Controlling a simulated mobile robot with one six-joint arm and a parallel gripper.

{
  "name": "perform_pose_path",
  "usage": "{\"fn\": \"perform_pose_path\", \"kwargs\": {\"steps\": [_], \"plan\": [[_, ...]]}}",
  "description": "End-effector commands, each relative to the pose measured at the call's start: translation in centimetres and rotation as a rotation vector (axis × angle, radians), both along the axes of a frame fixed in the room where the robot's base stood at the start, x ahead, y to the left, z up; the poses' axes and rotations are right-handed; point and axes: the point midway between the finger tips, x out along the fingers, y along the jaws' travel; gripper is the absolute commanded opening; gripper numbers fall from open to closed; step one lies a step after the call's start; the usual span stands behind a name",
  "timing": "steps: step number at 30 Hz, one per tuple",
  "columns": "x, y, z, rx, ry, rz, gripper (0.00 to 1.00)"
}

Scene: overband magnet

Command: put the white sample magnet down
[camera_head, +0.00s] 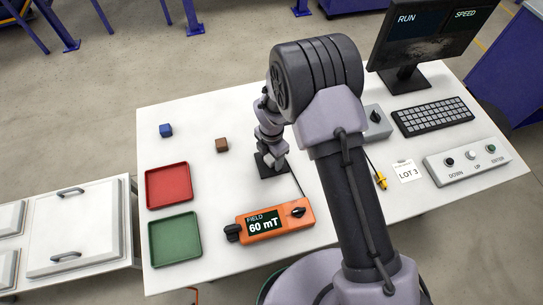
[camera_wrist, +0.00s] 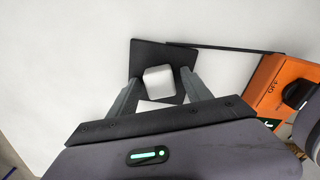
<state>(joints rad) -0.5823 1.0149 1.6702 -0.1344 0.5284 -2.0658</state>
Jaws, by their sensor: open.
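The white sample magnet (camera_wrist: 159,80) is a small pale block on a flat black pad (camera_wrist: 148,50) in the wrist view. My gripper (camera_wrist: 160,84) is open, with one finger on each side of the magnet and a gap showing beside it. In the head view my gripper (camera_head: 272,160) is low over the black pad (camera_head: 265,170), and the magnet is hidden there.
An orange field meter (camera_head: 275,220) reads 60 mT, with a dark cable running to the pad. Keyboard (camera_head: 432,117) and button panel (camera_head: 467,161) stand right.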

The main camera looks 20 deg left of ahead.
Motion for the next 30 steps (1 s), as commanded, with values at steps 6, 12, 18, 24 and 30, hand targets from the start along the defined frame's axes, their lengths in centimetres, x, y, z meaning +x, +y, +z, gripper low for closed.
{"fn": "perform_pose_path", "kwargs": {"steps": [6,12,18,24,30], "plan": [[0.1,0.0,4.1,0.002,-0.003,0.000,0.57],[0.0,0.0,9.7,0.001,-0.002,0.000,0.57],[0.0,0.0,12.2,0.001,-0.001,0.000,0.57],[0.4,-0.6,13.9,0.012,-0.011,-0.068,0.57],[0.1,-8.7,29.1,0.159,-0.082,-0.891,0.57]]}}
